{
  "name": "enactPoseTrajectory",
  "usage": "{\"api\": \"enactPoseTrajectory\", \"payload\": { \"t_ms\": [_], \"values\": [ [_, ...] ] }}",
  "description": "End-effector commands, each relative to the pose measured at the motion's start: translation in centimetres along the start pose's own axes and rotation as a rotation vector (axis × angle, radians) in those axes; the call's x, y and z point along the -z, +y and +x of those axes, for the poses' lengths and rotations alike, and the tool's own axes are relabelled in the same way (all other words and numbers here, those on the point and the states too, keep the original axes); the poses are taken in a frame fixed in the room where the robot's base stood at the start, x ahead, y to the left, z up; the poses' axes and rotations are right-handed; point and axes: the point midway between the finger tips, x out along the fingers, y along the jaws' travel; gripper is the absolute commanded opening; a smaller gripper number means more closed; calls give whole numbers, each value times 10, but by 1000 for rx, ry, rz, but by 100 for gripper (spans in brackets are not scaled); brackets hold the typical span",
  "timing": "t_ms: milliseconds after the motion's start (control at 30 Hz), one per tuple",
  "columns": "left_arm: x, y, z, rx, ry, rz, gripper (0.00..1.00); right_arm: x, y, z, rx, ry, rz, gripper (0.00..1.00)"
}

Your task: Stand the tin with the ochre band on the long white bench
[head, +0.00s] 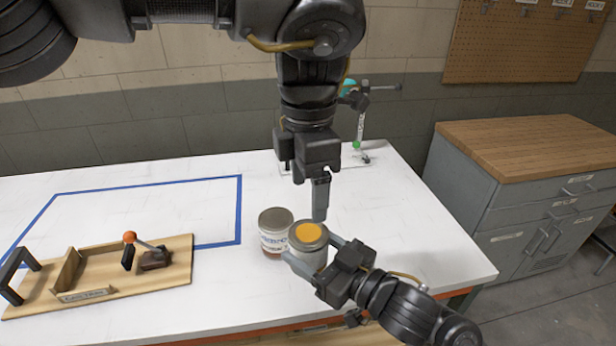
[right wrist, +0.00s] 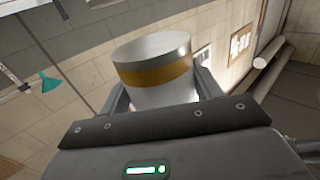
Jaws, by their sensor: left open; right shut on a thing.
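The tin with the ochre band (right wrist: 155,78) is pale metal and sits between the fingers of my right gripper in the right wrist view. In the head view this tin (head: 308,234) shows an ochre disc on its lid and looks upright. My right gripper (head: 316,254) is shut on it. I cannot tell whether its base touches the long white bench (head: 410,235). My left gripper (head: 314,192) is open and empty, pointing down just above and behind the tin. One of its fingers is mostly hidden.
A labelled jar (head: 273,236) stands close left of the held tin. A wooden clamp board (head: 100,280) lies at front left, near a blue tape outline (head: 239,205). A small stand with a teal part (head: 349,87) is at the back. The bench's right end is clear.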

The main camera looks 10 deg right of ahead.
Motion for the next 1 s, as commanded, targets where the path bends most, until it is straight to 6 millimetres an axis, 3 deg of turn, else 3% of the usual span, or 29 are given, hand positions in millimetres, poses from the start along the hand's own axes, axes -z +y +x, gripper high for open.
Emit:
{"api": "enactPoseTrajectory", "payload": {
  "t_ms": [300,500,700,1000],
  "values": [
    [0,-1,60,4,1,3,75,0,0,0,0,1,0,37],
    [0,0,90,3,0,1,75,0,0,0,0,1,0,37],
    [0,-1,104,2,-1,2,75,0,0,0,1,1,0,37],
    [0,-1,106,2,-2,1,75,0,0,0,1,1,0,37]
  ]
}}
